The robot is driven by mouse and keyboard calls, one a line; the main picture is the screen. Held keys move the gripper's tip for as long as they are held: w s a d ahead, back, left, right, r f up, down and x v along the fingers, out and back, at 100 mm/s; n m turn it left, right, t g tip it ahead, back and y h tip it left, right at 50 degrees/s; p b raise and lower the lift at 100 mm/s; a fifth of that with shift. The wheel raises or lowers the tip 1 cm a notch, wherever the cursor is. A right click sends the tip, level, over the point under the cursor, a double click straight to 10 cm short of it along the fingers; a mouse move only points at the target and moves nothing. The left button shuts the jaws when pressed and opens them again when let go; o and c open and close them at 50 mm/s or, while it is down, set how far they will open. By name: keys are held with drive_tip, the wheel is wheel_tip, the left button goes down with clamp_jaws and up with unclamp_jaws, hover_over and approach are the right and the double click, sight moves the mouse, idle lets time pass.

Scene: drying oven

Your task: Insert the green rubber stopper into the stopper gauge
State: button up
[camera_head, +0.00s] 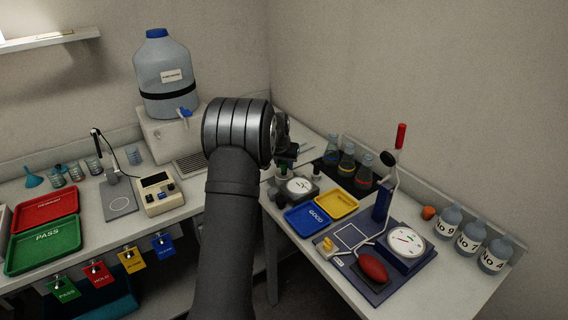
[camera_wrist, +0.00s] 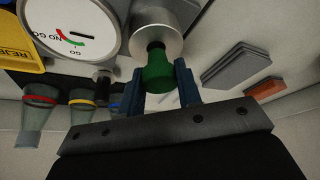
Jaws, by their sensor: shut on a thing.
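In the wrist view, the green rubber stopper (camera_wrist: 158,74) sits between the blue fingers of my gripper (camera_wrist: 162,88), which is shut on it. The stopper's far end is at the dark opening of a round metal socket (camera_wrist: 166,22) of the stopper gauge; I cannot tell how far inside it is. The gauge's white dial (camera_wrist: 68,26) with GO and NO GO marks is beside the socket. In the head view, the gauge dial (camera_head: 299,186) is on the right bench, just below my gripper (camera_head: 288,158). The held stopper cannot be made out there.
A blue GOOD tray (camera_head: 307,216) and a yellow tray (camera_head: 338,204) are in front of the gauge. Several flasks (camera_head: 346,160) stand behind it on a dark mat. A blue-based instrument with a dial (camera_head: 406,240) and a red bulb (camera_head: 373,267) is at the right.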

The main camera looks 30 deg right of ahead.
drive_tip(key=shift+f, duration=0.8)
drive_tip(key=o, duration=1)
drive_tip(key=shift+o, duration=0.6)
drive_tip(key=o, duration=0.4)
drive_tip(key=shift+r, duration=0.1)
drive_tip(key=shift+r, duration=3.9)
drive_tip(key=shift+f, duration=3.65)
